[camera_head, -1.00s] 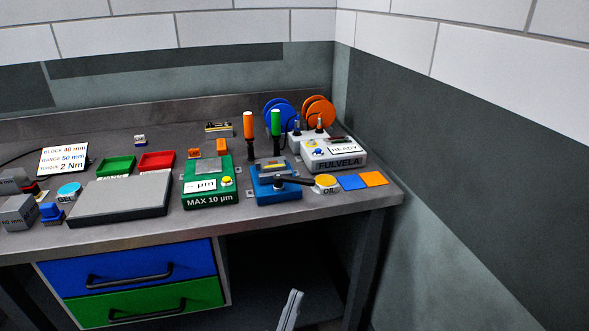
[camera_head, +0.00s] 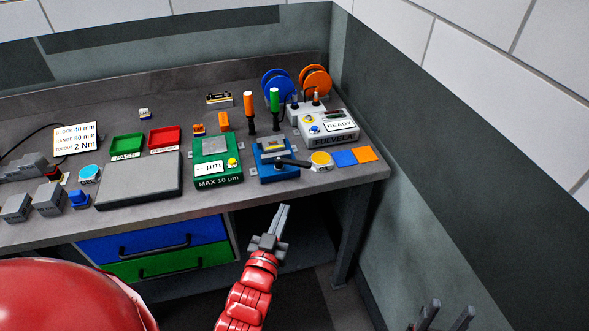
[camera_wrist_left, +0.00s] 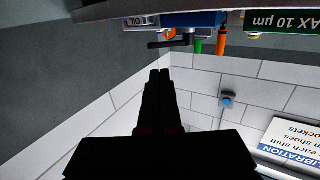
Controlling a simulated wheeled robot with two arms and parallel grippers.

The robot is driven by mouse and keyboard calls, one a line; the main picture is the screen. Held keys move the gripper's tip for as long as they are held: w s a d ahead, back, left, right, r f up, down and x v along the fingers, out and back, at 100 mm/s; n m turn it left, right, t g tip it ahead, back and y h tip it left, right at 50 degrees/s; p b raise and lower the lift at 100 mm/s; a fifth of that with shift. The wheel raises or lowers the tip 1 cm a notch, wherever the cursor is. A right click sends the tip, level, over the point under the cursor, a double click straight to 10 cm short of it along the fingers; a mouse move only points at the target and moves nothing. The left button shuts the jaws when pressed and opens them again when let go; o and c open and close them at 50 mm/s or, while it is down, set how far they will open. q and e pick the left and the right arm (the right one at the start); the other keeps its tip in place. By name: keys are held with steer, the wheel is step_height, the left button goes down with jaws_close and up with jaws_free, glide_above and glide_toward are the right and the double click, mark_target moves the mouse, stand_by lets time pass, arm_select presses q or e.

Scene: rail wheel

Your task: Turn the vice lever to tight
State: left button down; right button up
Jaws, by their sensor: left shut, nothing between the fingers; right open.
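The blue vice (camera_head: 280,174) stands near the front right edge of the workbench. Its black lever (camera_head: 294,162) points right, toward the yellow OIL pad. In the left wrist view, where the scene appears upside down, the vice (camera_wrist_left: 195,19) and the dark lever (camera_wrist_left: 167,43) are at the top, beyond my fingers. My left gripper (camera_head: 284,212) is shut and empty, in front of the bench edge and below the vice, apart from the lever. It also shows in the left wrist view (camera_wrist_left: 159,74). My right gripper (camera_head: 446,314) is open at the lower right, away from the bench.
A green gauge (camera_head: 217,177) stands left of the vice. The yellow OIL pad (camera_head: 321,159) lies close by the lever's end. Orange and green-handled tools (camera_head: 274,104) stand behind the vice. Drawers (camera_head: 165,261) sit under the bench.

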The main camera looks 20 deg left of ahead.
arm_select(q)
steer(key=b, duration=0.8)
glide_toward(300, 166)
steer(key=w+p, duration=0.1)
steer(key=w, duration=0.4)
steer(key=shift+w+a+r, duration=0.1)
steer(key=shift+w, duration=0.3)
steer(key=shift+w+p, duration=0.35)
steer(key=shift+w, duration=0.2)
